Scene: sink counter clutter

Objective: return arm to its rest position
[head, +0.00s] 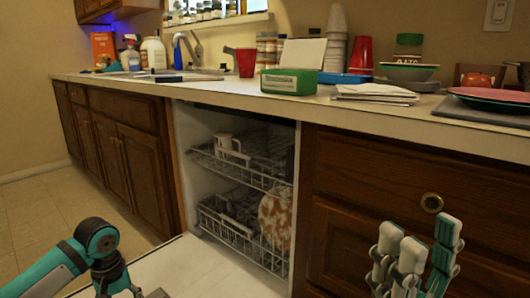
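My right gripper (418,243) shows at the lower right, in front of the wooden drawers. Its grey and teal fingers point up and stand apart, with nothing held between them. My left arm (95,245) comes in at the bottom left as a teal and dark jointed link. The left gripper itself is outside the picture.
An open dishwasher (183,150) has two racks with a white mug (226,147) and a patterned plate (275,219); its door (205,270) is lowered. The counter above holds a green box (289,82), red cup (246,62), papers (374,92) and bowls (408,72). Floor at left is clear.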

